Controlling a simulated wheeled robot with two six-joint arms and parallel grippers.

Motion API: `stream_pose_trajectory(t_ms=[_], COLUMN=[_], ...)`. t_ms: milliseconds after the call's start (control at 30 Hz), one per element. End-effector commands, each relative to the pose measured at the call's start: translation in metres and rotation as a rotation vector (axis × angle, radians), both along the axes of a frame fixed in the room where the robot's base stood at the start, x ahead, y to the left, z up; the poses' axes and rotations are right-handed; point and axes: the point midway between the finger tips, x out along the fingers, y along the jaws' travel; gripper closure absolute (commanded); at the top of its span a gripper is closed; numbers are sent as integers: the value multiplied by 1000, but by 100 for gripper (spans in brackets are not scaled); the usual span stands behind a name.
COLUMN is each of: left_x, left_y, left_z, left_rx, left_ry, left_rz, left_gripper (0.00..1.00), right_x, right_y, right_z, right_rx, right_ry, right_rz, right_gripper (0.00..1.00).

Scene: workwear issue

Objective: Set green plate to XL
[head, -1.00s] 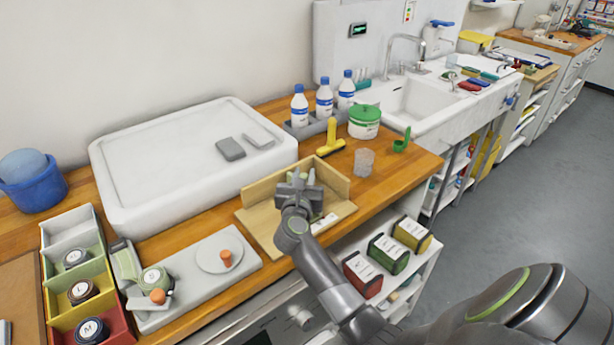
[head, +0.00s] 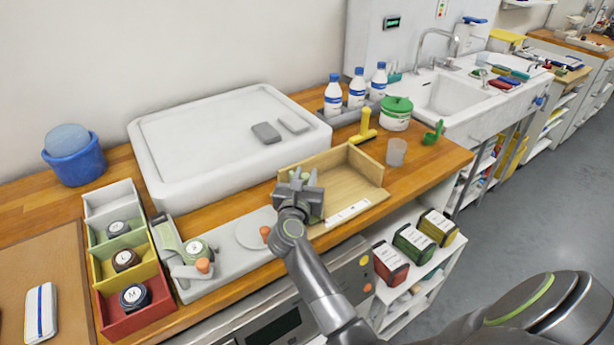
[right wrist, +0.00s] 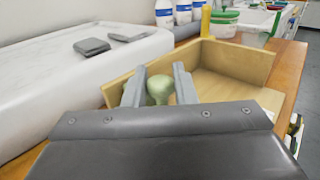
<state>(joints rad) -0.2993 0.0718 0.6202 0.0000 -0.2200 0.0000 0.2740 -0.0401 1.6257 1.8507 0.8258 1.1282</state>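My right gripper (head: 300,190) is at the left end of an open wooden tray (head: 350,170), above the counter. In the right wrist view its fingers (right wrist: 160,88) close on both sides of a pale green rounded knob (right wrist: 158,90); what is below the knob is hidden. A grey device with a pale green lever (head: 167,235) stands left of the gripper on a grey base (head: 225,268). On it are a round green-rimmed disc (head: 195,248) and an orange knob (head: 203,265). I cannot tell which part is the green plate. My left gripper is not in view.
A bin row with white, green, yellow and red compartments (head: 113,314) holds round dark pieces, some lettered. A pale disc with an orange knob (head: 252,232) lies on the grey base.

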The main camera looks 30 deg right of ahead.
Motion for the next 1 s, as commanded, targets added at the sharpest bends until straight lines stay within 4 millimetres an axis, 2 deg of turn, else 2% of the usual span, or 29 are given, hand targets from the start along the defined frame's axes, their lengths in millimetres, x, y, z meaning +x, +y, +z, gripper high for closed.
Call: stream_pose_trajectory(t_ms=[33,133,467,567,800,1000], left_x=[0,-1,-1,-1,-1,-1], left_y=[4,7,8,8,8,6], left_z=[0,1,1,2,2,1], left_rx=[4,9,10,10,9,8], left_ry=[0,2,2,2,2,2], left_rz=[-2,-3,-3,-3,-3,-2], left_gripper=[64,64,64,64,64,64], right_x=[0,0,0,1,1,1], right_y=[0,0,0,0,0,0], right_z=[0,0,4,16,62,91], right_rx=[1,0,0,0,1,1], right_ry=[0,0,-1,-5,-8,-3], right_rz=[1,1,0,1,1,1], right_gripper=[70,58,58,58,58,58])
